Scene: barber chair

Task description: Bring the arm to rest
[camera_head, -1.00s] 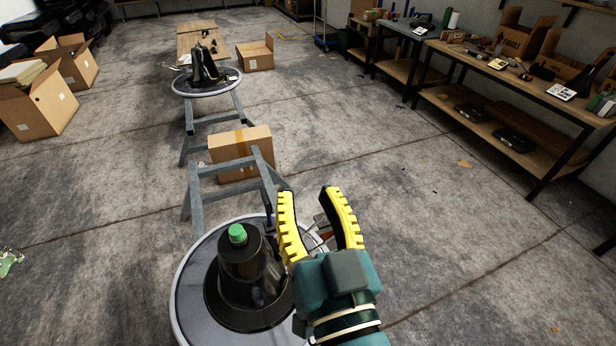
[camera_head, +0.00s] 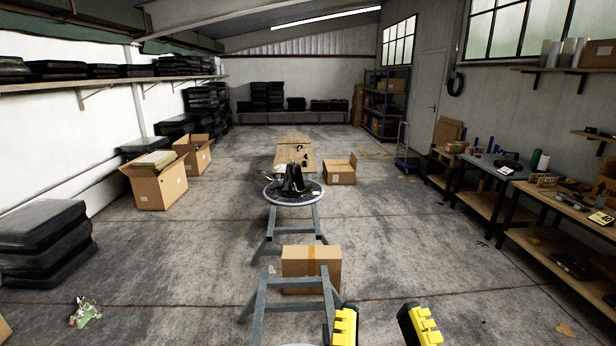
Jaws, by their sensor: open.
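My gripper (camera_head: 385,326) shows at the bottom edge, right of the middle. Its two yellow-and-black fingers stand apart with nothing between them. The rest of my arm is below the frame. The fingers are just right of the near grey trestle (camera_head: 290,297). I cannot tell whether they are still moving.
A cardboard box (camera_head: 311,268) is behind the near trestle. A farther round table (camera_head: 270,199) holds a black object (camera_head: 291,180). Workbenches (camera_head: 520,235) line the right wall. Open floor (camera_head: 420,240) lies between.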

